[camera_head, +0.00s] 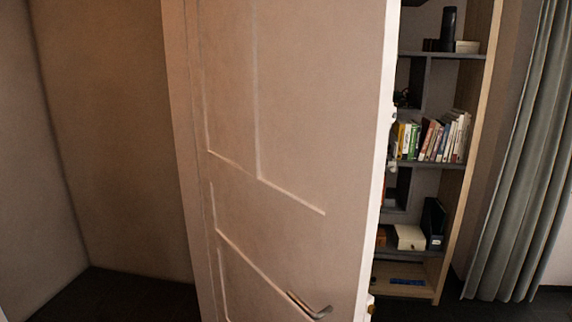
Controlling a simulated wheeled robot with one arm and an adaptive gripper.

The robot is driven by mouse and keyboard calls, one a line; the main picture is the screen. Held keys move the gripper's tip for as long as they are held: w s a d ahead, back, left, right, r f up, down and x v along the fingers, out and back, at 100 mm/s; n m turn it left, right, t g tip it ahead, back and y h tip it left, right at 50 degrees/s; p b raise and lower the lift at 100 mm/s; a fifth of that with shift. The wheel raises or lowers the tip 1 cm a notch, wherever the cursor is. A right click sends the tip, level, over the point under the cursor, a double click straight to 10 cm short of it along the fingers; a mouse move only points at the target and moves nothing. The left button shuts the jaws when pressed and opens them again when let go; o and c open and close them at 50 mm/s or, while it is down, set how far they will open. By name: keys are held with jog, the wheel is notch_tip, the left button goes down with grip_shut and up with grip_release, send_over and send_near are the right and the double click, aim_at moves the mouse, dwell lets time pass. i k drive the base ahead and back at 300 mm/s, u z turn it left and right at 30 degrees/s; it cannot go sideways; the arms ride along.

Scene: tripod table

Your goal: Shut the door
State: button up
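A pale panelled door (270,110) stands open and fills the middle of the head view. It is seen at an angle, with its narrow free edge (378,180) on the right. A metal lever handle (310,306) sits low on the face near that edge, at the bottom of the view. The door's left side runs along a pale vertical strip, which may be the frame. The door's lower part is out of view. My gripper is not in view.
A bookshelf (452,215) with books (440,137) and boxes stands behind the door to the right. A grey-green curtain (522,150) hangs at the far right. Brown walls (110,130) form a corner at left. Dark floor (110,297) shows clear at lower left.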

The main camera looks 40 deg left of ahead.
aim_at(294, 108)
jog(key=i, duration=1.75)
jog(key=u, duration=0.45)
jog(key=i, duration=1.1)
jog(key=u, duration=4.5)
jog(key=k, duration=0.45)
jog(key=u, duration=0.3)
